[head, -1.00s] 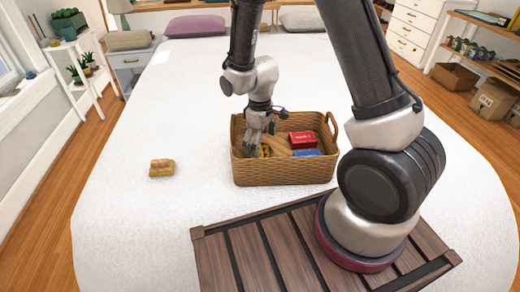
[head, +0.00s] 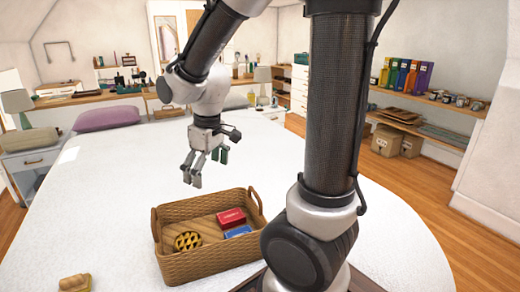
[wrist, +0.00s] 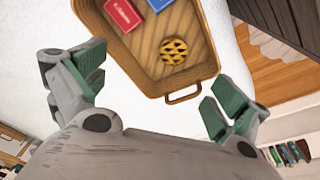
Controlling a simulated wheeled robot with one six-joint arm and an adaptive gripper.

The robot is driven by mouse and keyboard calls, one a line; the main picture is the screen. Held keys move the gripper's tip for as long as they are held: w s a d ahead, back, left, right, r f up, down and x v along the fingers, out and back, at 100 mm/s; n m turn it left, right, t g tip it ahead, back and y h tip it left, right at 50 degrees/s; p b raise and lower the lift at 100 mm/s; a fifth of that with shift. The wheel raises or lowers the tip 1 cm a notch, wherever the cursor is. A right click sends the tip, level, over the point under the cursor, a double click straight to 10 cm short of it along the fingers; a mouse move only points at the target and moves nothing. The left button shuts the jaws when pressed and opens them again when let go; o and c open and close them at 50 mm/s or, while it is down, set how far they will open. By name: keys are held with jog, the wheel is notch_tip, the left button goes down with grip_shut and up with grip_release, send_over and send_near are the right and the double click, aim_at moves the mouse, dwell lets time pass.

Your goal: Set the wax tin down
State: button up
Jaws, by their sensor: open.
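A round yellow thing with a dark pattern (head: 188,241) lies in the woven basket (head: 205,263), near its left front corner. It also shows in the wrist view (wrist: 173,51), flat on the basket floor. It may be the wax tin; I see no label on it. A red box (head: 231,217) and a blue box (head: 237,232) lie to its right in the basket. My gripper (head: 203,172) is open and empty, above the bed and apart from the basket's contents. Its spread fingers also show in the wrist view (wrist: 150,95).
The basket stands on a white bed (head: 110,205). A small yellow-brown object (head: 75,283) lies at the bed's front left. A purple cushion (head: 107,117) is at the far end. Shelves (head: 425,103) line the right wall. The bed around the basket is mostly clear.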

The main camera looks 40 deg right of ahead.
jog(key=s+d+r+m+t, duration=0.1)
jog(key=s+d+r+m, duration=0.1)
jog(key=s+d+r, duration=0.2)
jog(key=s+d+r+m+t, duration=0.1)
jog(key=s+d+r+m, duration=0.2)
jog(key=s+r, duration=0.3)
jog(key=s, duration=0.4)
jog(key=shift+s+d, duration=0.25)
jog(key=shift+d, duration=0.15)
